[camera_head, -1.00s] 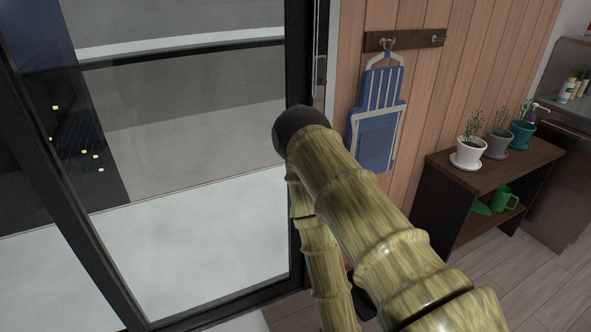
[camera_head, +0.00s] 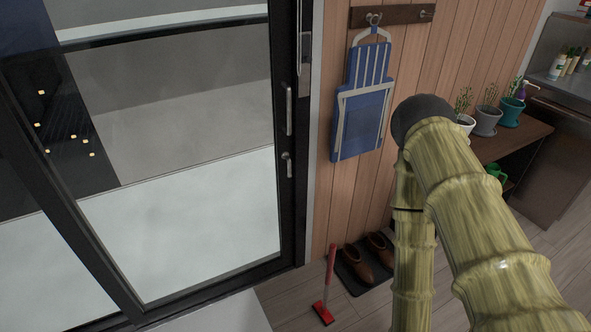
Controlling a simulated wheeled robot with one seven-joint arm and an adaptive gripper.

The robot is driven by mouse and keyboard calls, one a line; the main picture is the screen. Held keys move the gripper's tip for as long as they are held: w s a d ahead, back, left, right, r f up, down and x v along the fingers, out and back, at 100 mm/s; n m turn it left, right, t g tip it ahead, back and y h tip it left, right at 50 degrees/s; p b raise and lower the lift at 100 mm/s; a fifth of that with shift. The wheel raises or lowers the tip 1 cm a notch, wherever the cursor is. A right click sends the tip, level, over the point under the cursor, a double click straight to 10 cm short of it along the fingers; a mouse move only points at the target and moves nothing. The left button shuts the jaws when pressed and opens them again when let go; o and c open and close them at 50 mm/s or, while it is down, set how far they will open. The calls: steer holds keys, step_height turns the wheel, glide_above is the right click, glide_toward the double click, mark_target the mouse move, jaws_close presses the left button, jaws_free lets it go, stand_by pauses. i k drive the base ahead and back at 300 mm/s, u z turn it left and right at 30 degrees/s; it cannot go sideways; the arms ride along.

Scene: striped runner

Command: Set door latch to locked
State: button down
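The glass sliding door (camera_head: 273,200) has a dark frame and stands at the left and centre. On its right stile is a long vertical pale metal handle (camera_head: 289,110). Just below it is a small metal fitting (camera_head: 288,165) that looks like the latch. It is too small to tell whether it is set to locked or unlocked. My bamboo-patterned arm fills the lower right, well to the right of the latch and apart from the door. My gripper is not in view.
A blue folding board (camera_head: 362,110) hangs from a hook rail on the wood wall. Brown shoes (camera_head: 357,266) on a dark mat and a red-handled tool (camera_head: 327,290) stand below. Potted plants (camera_head: 487,120) sit on a shelf (camera_head: 520,140) behind my arm. Floor before the door looks clear.

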mark_target(289, 164)
steer(key=k, duration=0.65)
steer(key=u, duration=0.75)
steer(key=i, duration=1.05)
steer(key=z, duration=0.45)
steer(key=i, duration=0.5)
steer(key=z, duration=0.6)
